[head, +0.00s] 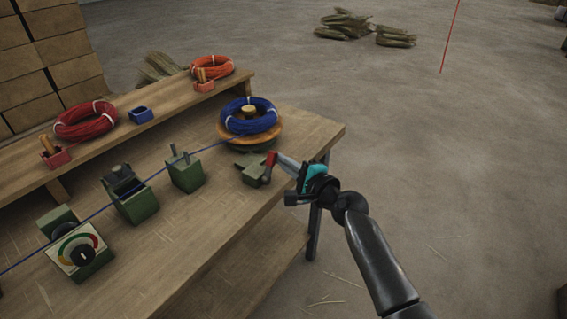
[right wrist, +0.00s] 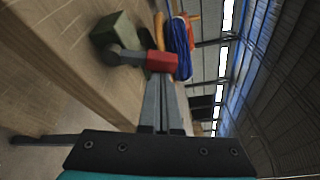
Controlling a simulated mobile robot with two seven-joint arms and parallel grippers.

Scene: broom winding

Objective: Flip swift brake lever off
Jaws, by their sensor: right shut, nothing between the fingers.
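The brake lever has a red grip (head: 270,159) and a green base (head: 250,170) at the table's right end, in front of the swift (head: 262,141). The swift is a round wooden stand carrying a blue wire coil (head: 248,115). In the right wrist view the red grip (right wrist: 162,61) sits on a dark arm from a round pivot beside the green base (right wrist: 117,31). My right gripper (head: 280,158) is shut and empty, its fingertips right at the red grip. Whether they touch it I cannot tell. My left gripper is out of view.
A blue wire runs from the coil past a green post block (head: 186,172), a green guide box (head: 130,196) and a dial unit (head: 82,252). A raised shelf holds red (head: 86,120) and orange (head: 211,67) coils. Floor right of the table is open.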

